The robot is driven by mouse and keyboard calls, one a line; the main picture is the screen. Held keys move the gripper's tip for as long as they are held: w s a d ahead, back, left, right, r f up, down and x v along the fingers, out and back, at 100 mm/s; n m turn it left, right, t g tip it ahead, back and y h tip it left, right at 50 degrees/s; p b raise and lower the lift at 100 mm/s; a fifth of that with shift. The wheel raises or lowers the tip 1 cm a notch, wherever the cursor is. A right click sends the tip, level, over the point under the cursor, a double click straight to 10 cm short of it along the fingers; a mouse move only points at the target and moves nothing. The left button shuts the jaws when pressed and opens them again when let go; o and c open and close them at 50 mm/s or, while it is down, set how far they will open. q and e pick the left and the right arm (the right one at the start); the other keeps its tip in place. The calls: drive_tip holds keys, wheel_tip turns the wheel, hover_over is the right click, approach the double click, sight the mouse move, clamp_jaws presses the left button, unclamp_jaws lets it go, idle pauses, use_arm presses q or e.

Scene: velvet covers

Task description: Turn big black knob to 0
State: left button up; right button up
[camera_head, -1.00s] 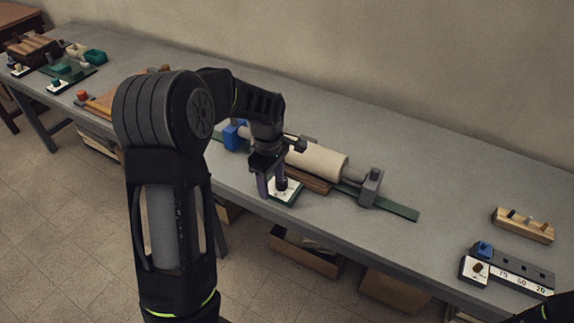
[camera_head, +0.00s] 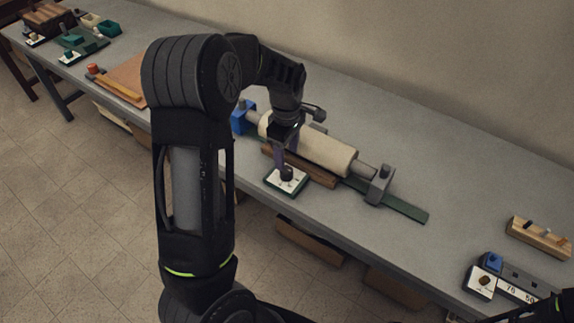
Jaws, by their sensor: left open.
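The big black knob (camera_head: 287,173) stands on a small white plate with a green edge (camera_head: 274,182) at the table's front edge. The knob's setting and the plate's marks are too small to read. My left gripper (camera_head: 285,160) is open, with its purple fingers pointing down just above and behind the knob. One finger partly overlaps the knob's edge in the picture, so I cannot tell whether it touches. Nothing shows held in it. Only a dark part of my other arm shows at the bottom right corner; its gripper is out of view.
A cream roller (camera_head: 325,152) on a green base lies close behind the knob, between a blue block (camera_head: 243,117) and a grey block (camera_head: 380,185). A numbered box with a small knob (camera_head: 484,282) and a wooden peg block (camera_head: 539,238) stand at right.

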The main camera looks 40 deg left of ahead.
sight(287, 169)
use_arm(q)
wheel_tip(287, 169, down, 6)
drive_tip(key=shift+r+p, duration=0.1)
drive_tip(key=shift+p, duration=0.2)
drive_tip(key=shift+c, duration=0.5)
clamp_jaws()
